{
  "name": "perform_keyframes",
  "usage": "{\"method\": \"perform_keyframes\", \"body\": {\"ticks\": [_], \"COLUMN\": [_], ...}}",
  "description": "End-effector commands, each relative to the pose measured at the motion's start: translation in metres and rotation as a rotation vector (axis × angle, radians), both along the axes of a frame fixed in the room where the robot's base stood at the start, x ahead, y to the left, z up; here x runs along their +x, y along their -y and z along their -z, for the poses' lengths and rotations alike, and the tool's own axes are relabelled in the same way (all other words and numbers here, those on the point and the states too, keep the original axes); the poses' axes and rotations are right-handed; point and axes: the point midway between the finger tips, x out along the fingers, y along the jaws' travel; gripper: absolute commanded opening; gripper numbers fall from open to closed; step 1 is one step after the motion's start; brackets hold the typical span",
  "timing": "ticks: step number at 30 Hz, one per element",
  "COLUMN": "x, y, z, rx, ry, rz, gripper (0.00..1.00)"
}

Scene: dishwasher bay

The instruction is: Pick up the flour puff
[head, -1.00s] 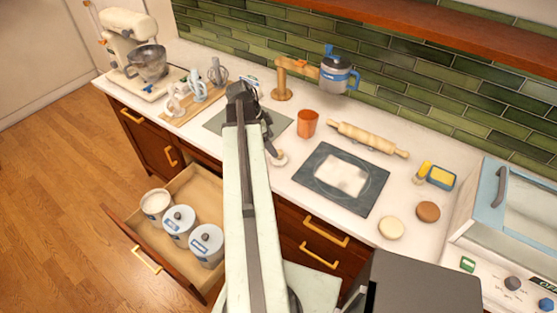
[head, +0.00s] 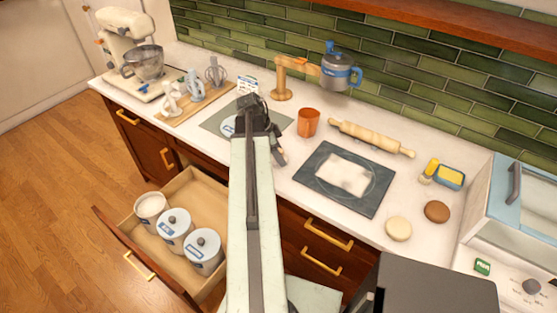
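My gripper (head: 279,155) is at the end of my arm, over the front edge of the white counter, left of the dark mat. It is small and seen from behind, so I cannot tell whether its fingers are open or shut, or hold anything. I cannot pick out the flour puff for certain. A cream round piece (head: 398,229) and a brown round piece (head: 437,211) lie on the counter at right, well apart from my gripper. Part of the counter is hidden behind my arm.
A dark mat with a floury patch (head: 316,184), an orange cup (head: 308,122) and a rolling pin (head: 371,138) are on the counter (head: 355,225). The open drawer (head: 172,204) at lower left holds three white canisters. A stand mixer (head: 127,45) stands at far left.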

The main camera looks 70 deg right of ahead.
Motion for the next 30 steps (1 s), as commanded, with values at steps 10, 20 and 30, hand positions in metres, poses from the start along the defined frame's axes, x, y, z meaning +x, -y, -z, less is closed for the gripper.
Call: {"method": "perform_keyframes", "body": {"ticks": [10,20,30], "x": [0.001,0.001,0.001], "y": [0.0,0.0,0.0], "z": [-0.001,-0.041,-0.102], "rx": [0.0,0.0,0.0], "ry": [0.0,0.0,0.0], "rz": [-0.001,-0.001,-0.002], "gripper": [0.12,0.12,0.12]}}
